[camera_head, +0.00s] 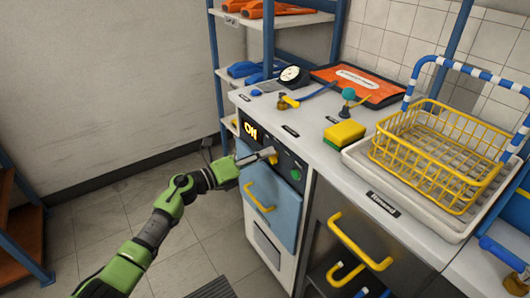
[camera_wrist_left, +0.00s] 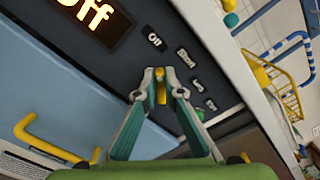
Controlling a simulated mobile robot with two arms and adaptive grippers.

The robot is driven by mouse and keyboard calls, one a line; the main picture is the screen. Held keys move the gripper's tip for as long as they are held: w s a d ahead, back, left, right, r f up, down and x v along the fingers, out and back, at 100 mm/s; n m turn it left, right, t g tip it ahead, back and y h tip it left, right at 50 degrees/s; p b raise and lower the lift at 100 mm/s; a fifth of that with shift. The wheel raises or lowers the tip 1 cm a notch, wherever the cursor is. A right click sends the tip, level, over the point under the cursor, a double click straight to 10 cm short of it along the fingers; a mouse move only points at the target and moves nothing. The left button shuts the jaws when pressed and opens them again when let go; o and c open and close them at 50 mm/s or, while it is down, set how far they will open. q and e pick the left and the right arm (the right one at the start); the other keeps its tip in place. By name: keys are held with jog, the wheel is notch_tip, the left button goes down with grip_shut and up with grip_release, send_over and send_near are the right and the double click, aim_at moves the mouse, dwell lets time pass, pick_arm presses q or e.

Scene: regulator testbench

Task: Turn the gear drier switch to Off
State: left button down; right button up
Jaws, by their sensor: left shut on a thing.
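The gear drier is a white cabinet with a dark control panel (camera_head: 247,146) and a blue door (camera_head: 270,190). Its display (camera_head: 250,131) glows orange and reads "Off", clearly so in the left wrist view (camera_wrist_left: 92,14). The yellow switch (camera_wrist_left: 161,92) sits on the panel beside small labels, one reading "On" (camera_wrist_left: 154,39). My left gripper (camera_head: 268,157) reaches the panel from the left. In the left wrist view its fingertips (camera_wrist_left: 160,78) are shut on the yellow switch and hide part of it. My right gripper is not in view.
A green knob (camera_head: 295,173) is on the panel right of the switch. A yellow door handle (camera_head: 258,197) juts out below. The counter above holds a yellow sponge (camera_head: 344,133), a gauge (camera_head: 293,76) and a yellow basket (camera_head: 440,165). Open floor lies left of the cabinet.

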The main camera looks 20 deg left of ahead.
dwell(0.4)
pick_arm(q)
jog(key=c, duration=2.1)
grip_release()
jog(key=shift+a, duration=0.1)
jog(key=shift+c, duration=0.2)
jog(key=v, duration=1.2)
